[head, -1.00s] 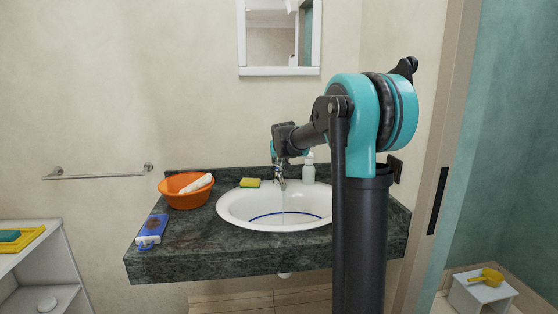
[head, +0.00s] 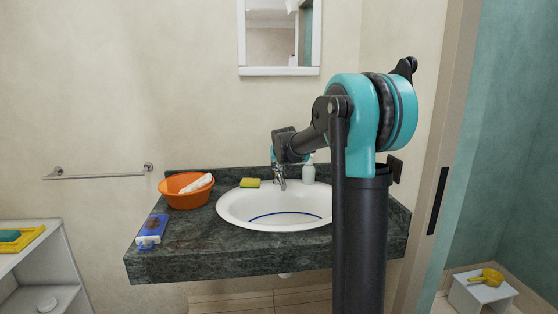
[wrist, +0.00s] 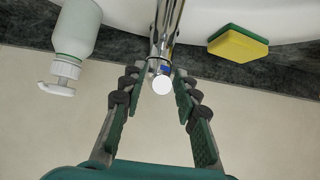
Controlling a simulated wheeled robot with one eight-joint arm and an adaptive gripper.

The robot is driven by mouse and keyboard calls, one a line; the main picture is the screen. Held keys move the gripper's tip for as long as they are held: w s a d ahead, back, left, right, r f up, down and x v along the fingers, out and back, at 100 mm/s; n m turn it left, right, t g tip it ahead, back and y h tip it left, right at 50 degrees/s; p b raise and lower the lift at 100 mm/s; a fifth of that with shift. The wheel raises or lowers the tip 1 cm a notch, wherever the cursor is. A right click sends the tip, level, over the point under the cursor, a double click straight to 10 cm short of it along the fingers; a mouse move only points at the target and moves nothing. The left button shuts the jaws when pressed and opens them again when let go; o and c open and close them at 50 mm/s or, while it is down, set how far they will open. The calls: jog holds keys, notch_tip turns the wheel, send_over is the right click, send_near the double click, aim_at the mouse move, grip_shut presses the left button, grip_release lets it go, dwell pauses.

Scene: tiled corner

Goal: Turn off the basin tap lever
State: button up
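The chrome basin tap (head: 280,182) stands at the back of the white basin (head: 228,212). In the wrist view the tap (wrist: 168,30) comes down from the top edge, and its lever ends in a round white tip (wrist: 162,85). My gripper (wrist: 159,78) is open, one finger on each side of the lever end. Small gaps seem to show beside the tip; I cannot tell whether a finger touches it. In the head view my arm's end hides the top of the tap. No water stream shows below the spout.
A yellow and green sponge (head: 250,183) and a white soap bottle (head: 308,173) stand close beside the tap. The wall is close behind.

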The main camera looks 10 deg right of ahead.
jog(key=shift+s+r, duration=0.1)
jog(key=shift+v, duration=3.9)
